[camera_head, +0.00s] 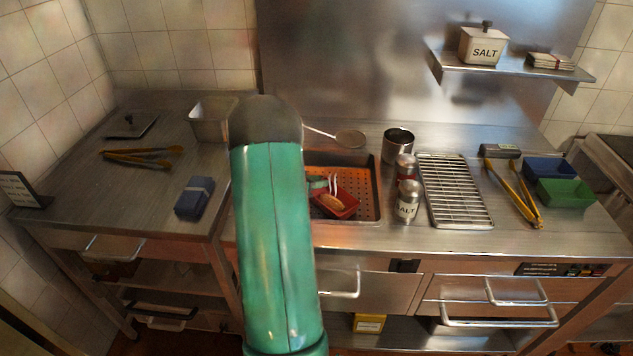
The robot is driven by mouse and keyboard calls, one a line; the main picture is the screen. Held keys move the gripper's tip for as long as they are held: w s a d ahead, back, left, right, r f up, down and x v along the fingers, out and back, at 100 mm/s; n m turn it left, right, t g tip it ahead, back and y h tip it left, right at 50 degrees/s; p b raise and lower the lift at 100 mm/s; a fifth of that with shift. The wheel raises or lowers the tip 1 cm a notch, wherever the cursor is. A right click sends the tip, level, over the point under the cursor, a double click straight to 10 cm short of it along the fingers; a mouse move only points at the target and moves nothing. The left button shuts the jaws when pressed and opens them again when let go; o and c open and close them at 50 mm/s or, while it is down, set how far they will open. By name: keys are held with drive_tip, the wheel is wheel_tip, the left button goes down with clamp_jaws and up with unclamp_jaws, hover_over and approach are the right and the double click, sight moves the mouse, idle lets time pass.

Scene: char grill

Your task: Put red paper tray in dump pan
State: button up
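The red paper tray (347,207) sits inside the recessed metal pan with a perforated floor, which looks like the dump pan (376,204). A brownish-orange item (331,203) lies in the tray. My green arm covers the left part of the pan. A small teal part and two thin pale prongs, which look like my gripper (333,184), show at the tray's back edge. I cannot tell whether they touch the tray or how far apart they are.
Salt shaker (407,202), red-labelled shaker (404,168) and metal can (398,145) stand right of the pan. Further right are a wire rack (455,190), tongs (515,193), blue tray (550,169) and green tray (566,192). Blue box (195,196) stands left.

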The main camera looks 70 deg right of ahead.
drive_tip(key=v, duration=0.7)
drive_tip(key=shift+w+a+r, duration=0.1)
drive_tip(key=shift+a+r, duration=0.1)
drive_tip(key=shift+r, duration=0.3)
